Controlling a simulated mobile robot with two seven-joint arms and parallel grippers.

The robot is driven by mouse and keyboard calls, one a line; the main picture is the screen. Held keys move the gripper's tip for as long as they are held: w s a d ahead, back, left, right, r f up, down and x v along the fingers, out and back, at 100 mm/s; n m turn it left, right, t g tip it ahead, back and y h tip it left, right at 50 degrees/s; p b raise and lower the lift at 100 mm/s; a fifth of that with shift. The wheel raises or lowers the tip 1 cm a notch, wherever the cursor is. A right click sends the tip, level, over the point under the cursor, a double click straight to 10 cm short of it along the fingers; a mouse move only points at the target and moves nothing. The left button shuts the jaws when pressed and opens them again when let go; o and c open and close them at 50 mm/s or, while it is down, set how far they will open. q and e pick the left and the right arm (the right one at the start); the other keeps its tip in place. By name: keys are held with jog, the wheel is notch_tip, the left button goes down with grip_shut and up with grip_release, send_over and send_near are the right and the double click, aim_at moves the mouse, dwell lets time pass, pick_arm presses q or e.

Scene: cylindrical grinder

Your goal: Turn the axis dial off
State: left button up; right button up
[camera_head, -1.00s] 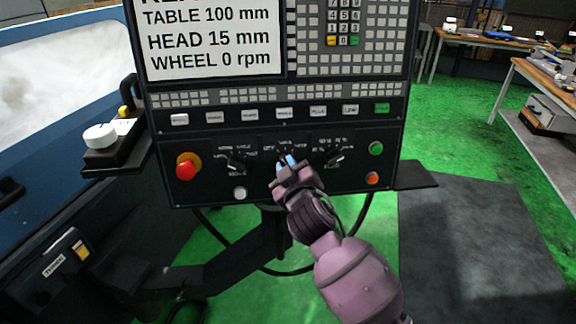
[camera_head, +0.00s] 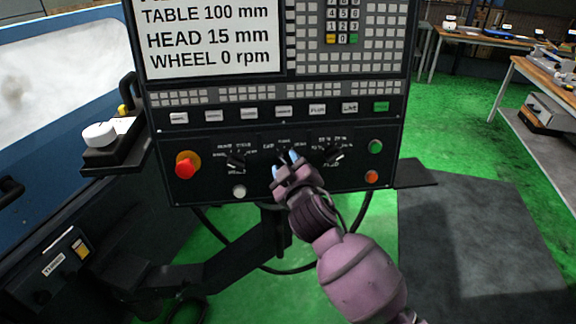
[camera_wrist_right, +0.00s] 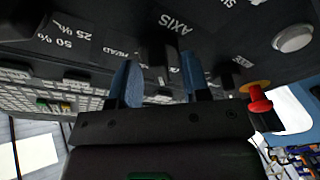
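The axis dial (camera_wrist_right: 157,54) is a small dark knob on the black control panel, beside the white word AXIS in the right wrist view. In the head view it is mostly hidden by my right gripper (camera_head: 285,165), at the middle of the panel's lower row. In the right wrist view the two blue fingertips of that gripper (camera_wrist_right: 160,80) are spread apart, one on each side of the dial, with gaps showing. I cannot tell the dial's setting. My left gripper is not in view.
The feed dial (camera_head: 333,155) is close on the right and another dark dial (camera_head: 236,159) on the left. A red emergency stop (camera_head: 187,166), a white button (camera_head: 239,192), a green button (camera_head: 376,147) and an orange button (camera_head: 372,177) surround them.

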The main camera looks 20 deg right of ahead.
jog(key=shift+s, duration=0.1)
jog(key=s+b, duration=0.1)
jog(key=s, duration=0.9)
jog(key=shift+s+a+b, duration=0.2)
jog(key=shift+s+b, duration=0.1)
jog(key=shift+s, duration=0.05)
jog(key=s+d+f+m+g, duration=0.2)
jog(key=s+f, duration=0.3)
jog(key=f, duration=0.5)
jog(key=s+d+f+m+g+b, duration=0.1)
jog(key=s+d+f, duration=0.4)
jog(key=f, duration=0.5)
jog(key=s+d+f+m+g, duration=0.3)
jog(key=s+f, duration=0.4)
jog(key=f, duration=0.3)
jog(key=shift+s+d+m, duration=0.15)
jog(key=shift+d+m, duration=0.15)
